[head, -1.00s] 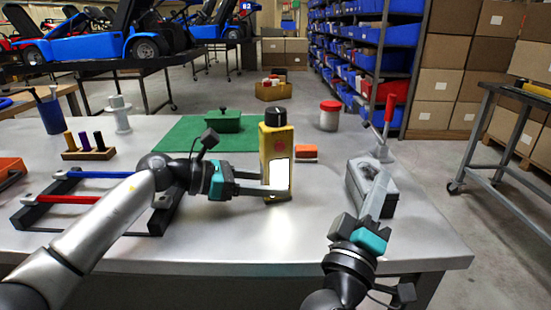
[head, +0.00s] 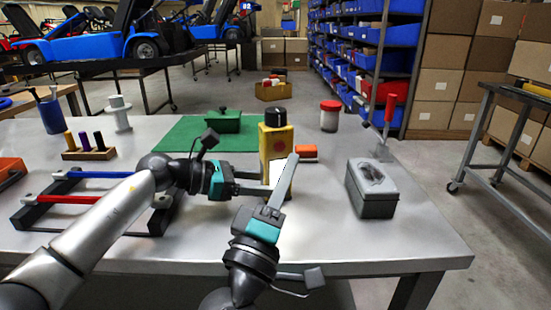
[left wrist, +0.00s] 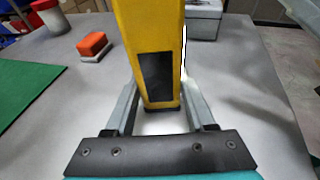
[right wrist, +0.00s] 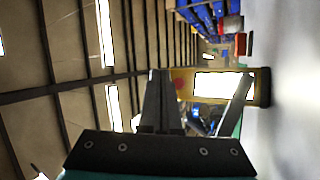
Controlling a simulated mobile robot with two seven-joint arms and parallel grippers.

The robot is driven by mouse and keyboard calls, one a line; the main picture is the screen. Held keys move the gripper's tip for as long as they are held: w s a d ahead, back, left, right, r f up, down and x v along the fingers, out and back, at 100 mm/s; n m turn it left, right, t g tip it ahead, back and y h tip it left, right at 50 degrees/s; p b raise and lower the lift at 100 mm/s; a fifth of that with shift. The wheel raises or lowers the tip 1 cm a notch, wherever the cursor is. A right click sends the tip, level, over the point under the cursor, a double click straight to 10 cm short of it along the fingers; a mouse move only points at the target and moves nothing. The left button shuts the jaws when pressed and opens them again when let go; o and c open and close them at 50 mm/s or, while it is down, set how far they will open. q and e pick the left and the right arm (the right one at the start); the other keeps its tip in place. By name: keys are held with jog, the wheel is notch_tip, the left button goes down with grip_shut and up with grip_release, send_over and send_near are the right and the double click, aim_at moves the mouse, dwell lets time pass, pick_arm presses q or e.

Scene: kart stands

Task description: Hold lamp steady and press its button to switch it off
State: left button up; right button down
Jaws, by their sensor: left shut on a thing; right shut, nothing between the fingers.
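The lamp (head: 268,142) is a yellow upright body with a black cap, a red button on its front and a bright white panel below, standing on the grey table. My left gripper (head: 265,189) is shut on its lower part from the left; the left wrist view shows the fingers on both sides of the lamp (left wrist: 150,35). My right gripper (head: 292,158) is shut and empty in front of the lamp, partly covering the panel. In the right wrist view the lamp (right wrist: 262,86) lies sideways beyond the fingers, with the red button (right wrist: 180,86) partly hidden and the panel glowing.
A grey box (head: 372,190) stands to the right of the lamp. An orange-red block (head: 306,152), a red-lidded jar (head: 329,116) and a green lidded box (head: 223,121) are behind. A rack with blue and red bars (head: 75,199) lies left. The table's front right is clear.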

aim_at(288, 138)
jog(key=shift+w+a, duration=0.25)
jog(key=shift+w, duration=0.55)
jog(key=shift+w+a, duration=0.2)
jog(key=shift+w, duration=0.6)
dwell(0.8)
jog(key=shift+w+a, duration=0.15)
jog(key=shift+w, duration=0.25)
jog(key=shift+w, duration=0.2)
dwell(0.3)
jog(key=shift+s, duration=0.65)
jog(key=s+d, duration=0.2)
jog(key=s, duration=0.3)
jog(key=shift+s, duration=0.4)
